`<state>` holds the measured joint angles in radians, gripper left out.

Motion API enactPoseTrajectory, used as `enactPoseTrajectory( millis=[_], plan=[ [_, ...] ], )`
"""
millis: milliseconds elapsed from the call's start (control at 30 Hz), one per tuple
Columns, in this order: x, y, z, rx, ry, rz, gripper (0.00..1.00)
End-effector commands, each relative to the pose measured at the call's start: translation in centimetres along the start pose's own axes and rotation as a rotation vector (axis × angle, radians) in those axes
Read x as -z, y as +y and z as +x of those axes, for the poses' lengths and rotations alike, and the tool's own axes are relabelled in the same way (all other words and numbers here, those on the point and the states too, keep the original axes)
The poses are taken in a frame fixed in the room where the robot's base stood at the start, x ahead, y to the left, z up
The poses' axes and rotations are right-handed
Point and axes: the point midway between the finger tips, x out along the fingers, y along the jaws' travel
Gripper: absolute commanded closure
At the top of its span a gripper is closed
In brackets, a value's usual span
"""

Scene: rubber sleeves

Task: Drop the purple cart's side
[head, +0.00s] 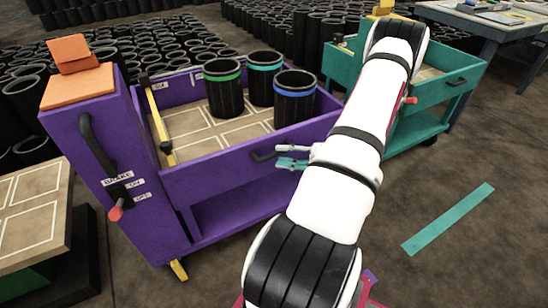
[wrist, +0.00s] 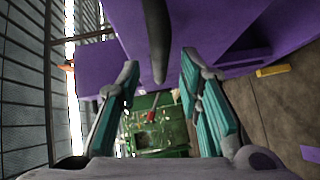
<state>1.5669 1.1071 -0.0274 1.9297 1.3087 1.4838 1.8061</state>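The purple cart (head: 150,190) stands at the centre left in the head view, with several black sleeves on its bed. Its near side panel (head: 215,167) is upright and carries a dark handle (head: 261,156). My gripper (head: 279,156) is at that handle, from the right. In the wrist view the dark handle (wrist: 158,40) runs down from the top edge, and its end lies between the fingertips of my gripper (wrist: 158,70). The fingers are spread, with gaps beside the handle. My arm hides the panel's right end in the head view.
The cart's left post has a brake lever with a red grip (head: 116,210). A teal cart (head: 425,120) stands behind my arm at the right. A teal floor strip (head: 448,218) lies on open floor at the right. Many black sleeves fill the back.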

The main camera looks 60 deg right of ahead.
Motion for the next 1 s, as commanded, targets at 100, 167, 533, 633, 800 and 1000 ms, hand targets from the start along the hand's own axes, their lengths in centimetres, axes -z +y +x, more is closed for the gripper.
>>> enactPoseTrajectory(
  millis=[100, 167, 533, 633, 800, 1000],
  plan=[
    [0.0, -0.1, 1.8, 0.000, 0.002, 0.000, 0.67],
    [0.0, -0.1, 2.4, 0.000, 0.002, 0.000, 0.67],
    [0.0, 0.0, 3.5, 0.001, 0.000, 0.000, 0.67],
    [0.0, 0.0, 3.5, 0.001, 0.001, 0.000, 0.69],
    [0.0, 0.0, 3.5, 0.001, 0.001, 0.000, 1.00],
    [0.0, 0.0, 3.5, 0.001, 0.001, 0.000, 1.00]
  ],
)
